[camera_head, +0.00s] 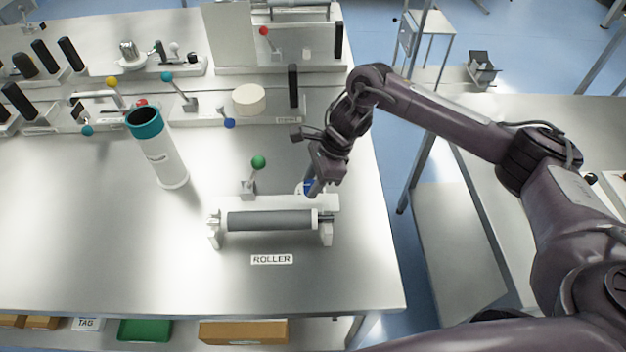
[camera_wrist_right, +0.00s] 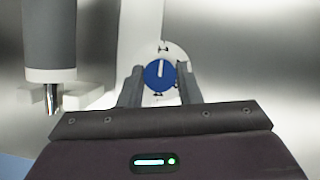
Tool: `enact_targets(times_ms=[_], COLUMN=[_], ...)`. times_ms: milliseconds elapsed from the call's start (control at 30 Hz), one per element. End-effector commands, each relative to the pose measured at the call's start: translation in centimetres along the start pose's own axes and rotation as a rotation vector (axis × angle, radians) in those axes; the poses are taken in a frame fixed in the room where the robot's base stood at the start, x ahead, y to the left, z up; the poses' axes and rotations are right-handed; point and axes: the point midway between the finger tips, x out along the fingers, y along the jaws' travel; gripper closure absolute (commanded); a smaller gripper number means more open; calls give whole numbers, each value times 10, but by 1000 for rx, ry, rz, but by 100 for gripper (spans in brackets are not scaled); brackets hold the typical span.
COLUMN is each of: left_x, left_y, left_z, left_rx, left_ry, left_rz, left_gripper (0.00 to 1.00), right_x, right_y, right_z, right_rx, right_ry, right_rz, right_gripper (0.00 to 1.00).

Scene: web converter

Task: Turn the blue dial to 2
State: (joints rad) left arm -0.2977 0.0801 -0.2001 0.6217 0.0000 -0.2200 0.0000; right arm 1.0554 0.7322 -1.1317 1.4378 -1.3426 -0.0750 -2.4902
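The blue dial (camera_wrist_right: 160,75) sits on a white plate at the end of the roller stand, with a white pointer mark running up from its middle. In the head view only a bit of the blue dial (camera_head: 308,187) shows beside my right gripper (camera_head: 315,190). In the right wrist view my right gripper (camera_wrist_right: 160,88) has its two fingers apart, one on each side of the dial's lower part. I cannot tell whether the fingers touch it. The numbers around the dial are too small to read. My left gripper is not in view.
The grey roller (camera_head: 270,220) lies in its white stand just in front of the dial. A green-knobbed lever (camera_head: 258,163) stands to the left. A white cylinder with a teal top (camera_head: 158,150) stands farther left. The table's right edge is close by.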

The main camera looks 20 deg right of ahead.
Motion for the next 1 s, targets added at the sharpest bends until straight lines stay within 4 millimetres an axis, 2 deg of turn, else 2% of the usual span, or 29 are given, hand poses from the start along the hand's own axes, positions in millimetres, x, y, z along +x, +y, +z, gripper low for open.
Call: enact_targets(times_ms=[67,467,1000], left_x=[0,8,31], left_y=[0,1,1], left_z=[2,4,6], left_rx=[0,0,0], left_ry=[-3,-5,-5], left_rz=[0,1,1], left_gripper=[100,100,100], right_x=[0,1,1], right_y=[0,0,3], right_z=[0,-1,1], right_rx=[0,77,501], right_ry=[0,0,-2], right_rz=[-1,-35,-212], right_gripper=[92,92,92])
